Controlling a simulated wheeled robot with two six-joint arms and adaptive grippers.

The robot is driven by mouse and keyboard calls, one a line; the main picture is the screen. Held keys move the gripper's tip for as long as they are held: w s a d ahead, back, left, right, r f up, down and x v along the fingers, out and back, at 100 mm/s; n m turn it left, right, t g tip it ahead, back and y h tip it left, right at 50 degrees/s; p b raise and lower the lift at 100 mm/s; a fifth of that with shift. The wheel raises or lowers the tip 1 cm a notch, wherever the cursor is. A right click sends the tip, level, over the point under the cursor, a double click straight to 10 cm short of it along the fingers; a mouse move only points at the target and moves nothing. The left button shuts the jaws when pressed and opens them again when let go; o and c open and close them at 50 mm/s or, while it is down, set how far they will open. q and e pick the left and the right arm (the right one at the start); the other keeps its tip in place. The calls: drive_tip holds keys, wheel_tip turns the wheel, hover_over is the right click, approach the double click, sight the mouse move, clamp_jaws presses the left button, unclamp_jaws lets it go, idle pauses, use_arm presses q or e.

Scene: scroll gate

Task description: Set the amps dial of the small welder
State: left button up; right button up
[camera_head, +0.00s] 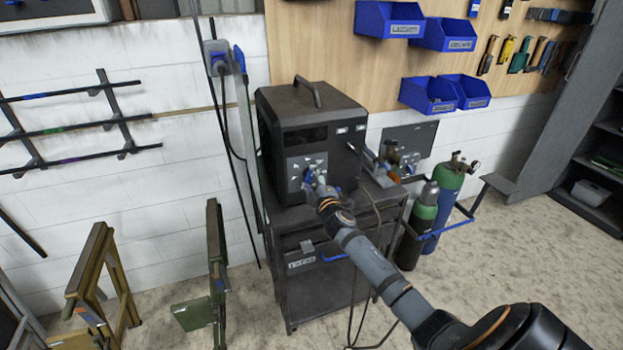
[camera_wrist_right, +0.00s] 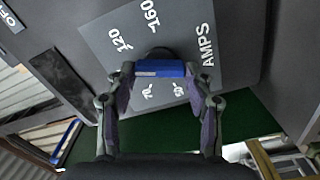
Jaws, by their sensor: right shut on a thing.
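The small welder (camera_head: 307,125) is a dark box with a top handle, standing on a dark cart. Its grey amps panel (camera_wrist_right: 105,38) shows the word AMPS and the numbers 120, 160 and others in the right wrist view. The amps dial (camera_wrist_right: 160,68) has a blue grip bar and a dark base. My right gripper (camera_wrist_right: 160,80) is shut on the dial, one finger at each end of the blue bar. In the head view my right gripper (camera_head: 318,186) reaches the welder's front and hides part of the panel. My left gripper is not in view.
The cart (camera_head: 310,290) has a blue handle. Gas cylinders (camera_head: 447,190) stand right of it. Trestles (camera_head: 215,260) stand on the left floor. A cable hangs before the cart. Blue bins (camera_head: 430,95) hang on the wall board. The floor at right is clear.

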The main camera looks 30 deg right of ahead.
drive_tip(key=n+p, duration=0.1)
drive_tip(key=n, duration=0.6)
drive_tip(key=shift+f, duration=0.1)
drive_tip(key=n+p, duration=0.1)
drive_tip(key=n, duration=0.2)
drive_tip(key=shift+f+n, duration=0.1)
drive_tip(key=shift+n, duration=0.3)
drive_tip(key=shift+f+n+p, duration=0.1)
drive_tip(key=shift+n+p, duration=0.3)
drive_tip(key=shift+n, duration=1.4)
drive_tip(key=o, duration=1.2)
drive_tip(key=shift+c, duration=0.2)
